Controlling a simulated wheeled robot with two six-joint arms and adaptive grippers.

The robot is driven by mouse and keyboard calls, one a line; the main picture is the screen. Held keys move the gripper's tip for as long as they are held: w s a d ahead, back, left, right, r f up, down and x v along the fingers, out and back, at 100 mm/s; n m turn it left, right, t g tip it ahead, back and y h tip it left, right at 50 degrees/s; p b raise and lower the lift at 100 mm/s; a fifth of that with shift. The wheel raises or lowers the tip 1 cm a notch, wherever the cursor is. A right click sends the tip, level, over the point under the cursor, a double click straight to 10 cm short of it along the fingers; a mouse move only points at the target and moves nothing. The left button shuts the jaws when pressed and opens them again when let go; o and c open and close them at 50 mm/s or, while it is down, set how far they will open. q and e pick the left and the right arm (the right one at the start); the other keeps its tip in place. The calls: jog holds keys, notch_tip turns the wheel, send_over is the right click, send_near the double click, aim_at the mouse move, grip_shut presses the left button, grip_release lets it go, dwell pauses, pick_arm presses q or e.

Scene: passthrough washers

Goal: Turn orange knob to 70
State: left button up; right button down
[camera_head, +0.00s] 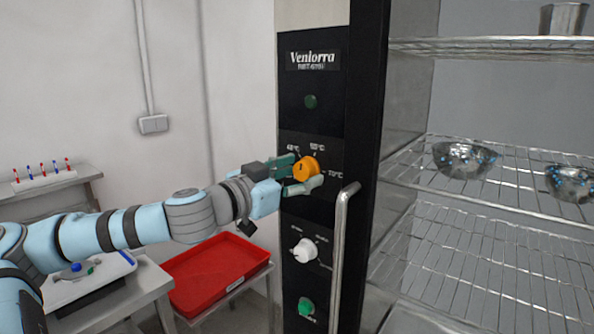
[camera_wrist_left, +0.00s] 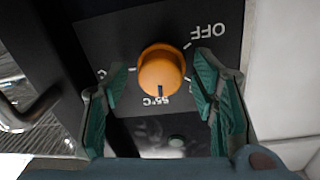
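The orange knob (camera_head: 306,168) is on the black control panel of the tall appliance, with temperature labels around it. In the left wrist view the knob (camera_wrist_left: 161,72) appears upside down, and its dark pointer mark is toward the 55°C label (camera_wrist_left: 154,101). The OFF label (camera_wrist_left: 208,31) is at its upper right there. My left gripper (camera_head: 294,175) is at the panel with its fingers on either side of the knob. In the left wrist view the fingers (camera_wrist_left: 160,92) are spread, with small visible gaps to the knob. The fingers partly hide other labels. My right gripper is out of view.
A vertical metal handle (camera_head: 341,250) stands just right of the knob. Below are a white knob (camera_head: 306,250) and a green button (camera_head: 306,306). Wire shelves (camera_head: 480,230) with metal bowls (camera_head: 464,160) are at right. A red tray (camera_head: 215,273) lies below my left arm.

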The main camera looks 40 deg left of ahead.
pick_arm(q)
jog(key=c, duration=1)
jog(key=shift+o, duration=0.2)
jog(key=shift+m, duration=0.4)
jog(key=m+p, duration=0.1)
jog(key=m, duration=0.2)
jog(key=shift+r+m, duration=0.1)
jog(key=shift+m, duration=0.2)
jog(key=m+p, duration=0.1)
jog(key=m, duration=0.2)
jog(key=shift+a+m+g, duration=0.1)
jog(key=shift+m+g, duration=0.2)
jog(key=m+p, duration=0.1)
jog(key=m, duration=0.3)
jog(key=shift+r+y, duration=0.15)
jog(key=shift+y, duration=0.15)
jog(key=shift+m+y+p, duration=0.4)
jog(key=shift+m+p, duration=0.4)
jog(key=shift+m, duration=1)
jog(key=o, duration=1.2)
jog(key=shift+c, duration=0.2)
